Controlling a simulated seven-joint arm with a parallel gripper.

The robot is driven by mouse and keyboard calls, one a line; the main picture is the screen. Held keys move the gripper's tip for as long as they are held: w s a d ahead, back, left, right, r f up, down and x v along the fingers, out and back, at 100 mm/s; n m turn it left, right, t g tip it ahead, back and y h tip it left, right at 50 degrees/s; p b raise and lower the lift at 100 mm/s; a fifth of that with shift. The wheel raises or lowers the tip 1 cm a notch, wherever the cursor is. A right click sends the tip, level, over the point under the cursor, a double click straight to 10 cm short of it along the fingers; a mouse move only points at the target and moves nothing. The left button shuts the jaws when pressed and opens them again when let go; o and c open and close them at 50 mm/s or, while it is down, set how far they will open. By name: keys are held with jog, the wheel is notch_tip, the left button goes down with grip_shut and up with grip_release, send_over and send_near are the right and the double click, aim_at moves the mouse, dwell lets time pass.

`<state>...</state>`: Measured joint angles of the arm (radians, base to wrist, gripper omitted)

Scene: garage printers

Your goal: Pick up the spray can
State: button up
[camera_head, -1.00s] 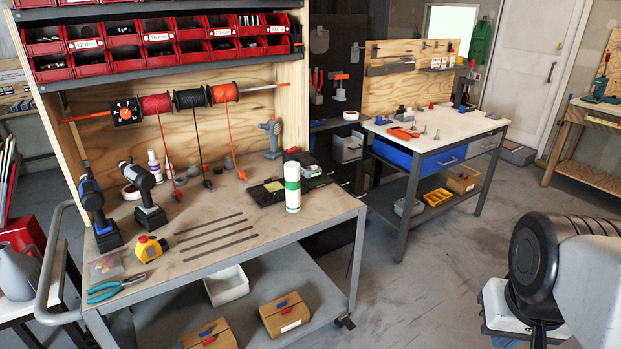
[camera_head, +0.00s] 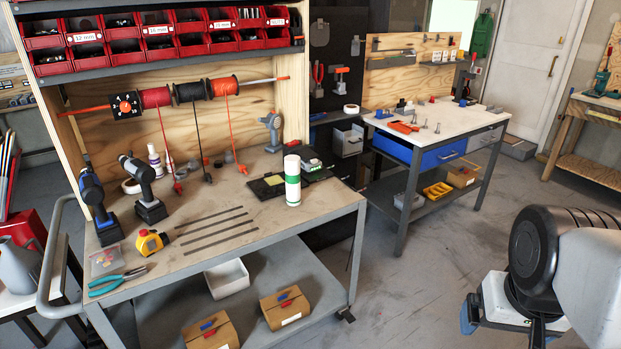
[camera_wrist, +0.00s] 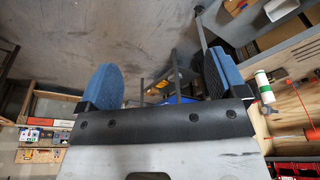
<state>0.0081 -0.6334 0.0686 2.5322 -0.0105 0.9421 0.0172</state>
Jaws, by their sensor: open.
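The spray can (camera_head: 292,181) is a white cylinder with green bands. It stands upright near the right front edge of the wooden workbench top (camera_head: 250,212). In the wrist view the can (camera_wrist: 264,86) shows at the right, turned on its side by the camera's tilt. My gripper (camera_wrist: 160,82) has two blue pads spread wide apart with nothing between them. The can lies outside the fingers, to the right of the right pad. In the head view my arm is at the lower right, well away from the can.
A black tray (camera_head: 262,189) lies just behind the can. Spools (camera_head: 190,92) hang above the bench back. Open floor (camera_head: 410,285) lies between bench and arm.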

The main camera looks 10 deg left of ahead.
aim_at(296, 178)
jog(key=w+a+n+t+y, duration=0.15)
jog(key=w+a, duration=0.35)
jog(key=w, duration=0.8)
jog(key=w+a+f+n+t, duration=0.1)
jog(key=w+a+t, duration=0.3)
jog(key=w, duration=1)
jog(key=w+a+n+t+y, duration=0.15)
jog(key=w+a, duration=0.45)
jog(key=w, duration=0.7)
jog(key=w+a+f+n+t+y, duration=0.1)
jog(key=w+a+f+t+y, duration=0.1)
jog(key=w+a+f, duration=0.4)
jog(key=w+a+f+t+y, duration=0.1)
jog(key=w+a+f+t, duration=0.1)
jog(key=w+a, duration=0.7)
jog(key=w+a+f+y, duration=0.1)
jog(key=a+f, duration=0.2)
jog(key=a, duration=0.2)
jog(key=w+a+f+n+y, duration=0.1)
jog(key=a+f+y, duration=0.1)
jog(key=a+f, duration=0.1)
jog(key=w+a+f+n+t+y, duration=0.1)
jog(key=w+a+f, duration=0.1)
jog(key=a+f, duration=0.2)
jog(key=shift+a+y, duration=0.3)
jog(key=shift+a, duration=1.05)
jog(key=shift+w+a, duration=0.1)
jog(key=shift+x, duration=1.15)
jog(key=shift+w, duration=0.1)
